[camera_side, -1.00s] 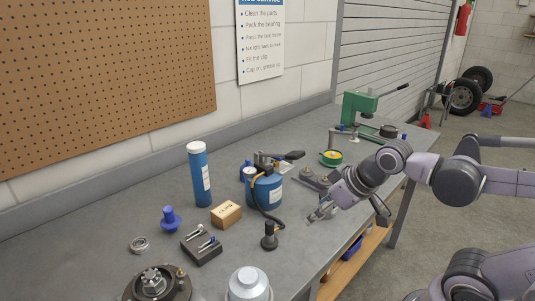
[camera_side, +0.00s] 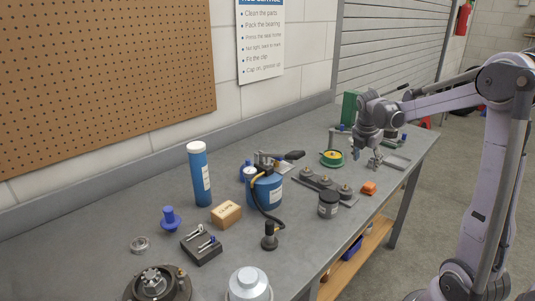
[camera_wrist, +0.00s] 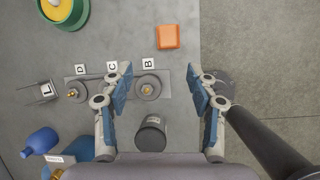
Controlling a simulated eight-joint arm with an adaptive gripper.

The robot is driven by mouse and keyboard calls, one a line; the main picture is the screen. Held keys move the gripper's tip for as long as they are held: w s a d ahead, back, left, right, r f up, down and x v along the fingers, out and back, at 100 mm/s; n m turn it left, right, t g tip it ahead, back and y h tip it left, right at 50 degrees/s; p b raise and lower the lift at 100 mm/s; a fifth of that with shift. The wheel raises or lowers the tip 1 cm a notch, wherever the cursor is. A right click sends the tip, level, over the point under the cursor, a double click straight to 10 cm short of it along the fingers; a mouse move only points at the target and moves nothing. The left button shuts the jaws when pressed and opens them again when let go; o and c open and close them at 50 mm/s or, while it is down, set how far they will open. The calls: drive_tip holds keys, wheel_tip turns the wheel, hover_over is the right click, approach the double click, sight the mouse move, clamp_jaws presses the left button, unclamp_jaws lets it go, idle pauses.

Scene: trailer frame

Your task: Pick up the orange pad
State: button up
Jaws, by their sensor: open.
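The orange pad (camera_side: 369,188) is a small block lying on the grey bench near its front edge, in the side view. In the wrist view the orange pad (camera_wrist: 168,36) lies flat at the top, right of centre, close to the bench edge. My gripper (camera_side: 365,155) is above the bench, behind the pad in the side view. In the wrist view my gripper (camera_wrist: 158,85) has its two blue-padded fingers apart with nothing held between them. The pad lies beyond the fingertips, clear of them.
A plate with several labelled round parts (camera_wrist: 178,82) lies beneath the fingers. A dark jar (camera_side: 328,204) stands near it. A green-and-yellow reel (camera_side: 331,158) sits behind. A grey tray (camera_side: 397,161) lies right of my gripper. The bench around the pad is bare.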

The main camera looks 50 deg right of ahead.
drive_tip(key=d+n, duration=0.1)
drive_tip(key=d, duration=0.2)
hover_over(371, 183)
drive_tip(key=a, duration=0.2)
drive_tip(key=shift+g, duration=0.3)
wheel_tip(371, 183, down, 6)
drive_tip(key=shift+a+x, duration=0.15)
drive_tip(key=shift+x, duration=1.2)
drive_tip(key=shift+a+x, duration=0.15)
drive_tip(key=shift+x, duration=1.15)
drive_tip(key=shift+f, duration=0.15)
drive_tip(key=c, duration=1.1)
